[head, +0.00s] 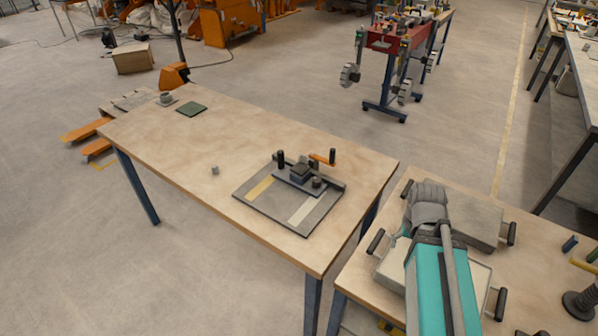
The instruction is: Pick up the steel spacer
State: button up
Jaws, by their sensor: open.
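A small grey metal piece (214,170), which looks like the steel spacer, sits alone on the wooden table (150,148), left of the fixture plate. It is too small to make out its exact shape. My arm reaches in from the bottom right over the neighbouring bench. My gripper (397,238) shows only in part at the left of my arm, open, well to the right of the small grey piece and apart from it. My arm hides the rest of the gripper.
A dark fixture plate (257,211) with a clamp (300,172) and upright black knobs stands at the table's right. A green square pad (191,109) and a grey round part (166,99) lie at the far left. Grey cases with handles (465,220) lie under my arm.

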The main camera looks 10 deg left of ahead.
aim_at(214, 168)
jog(key=k, duration=1.35)
jog(key=u, duration=0.4)
jog(key=i, duration=0.8)
jog(key=u, duration=0.9)
jog(key=i, duration=1.25)
jog(key=z, duration=0.25)
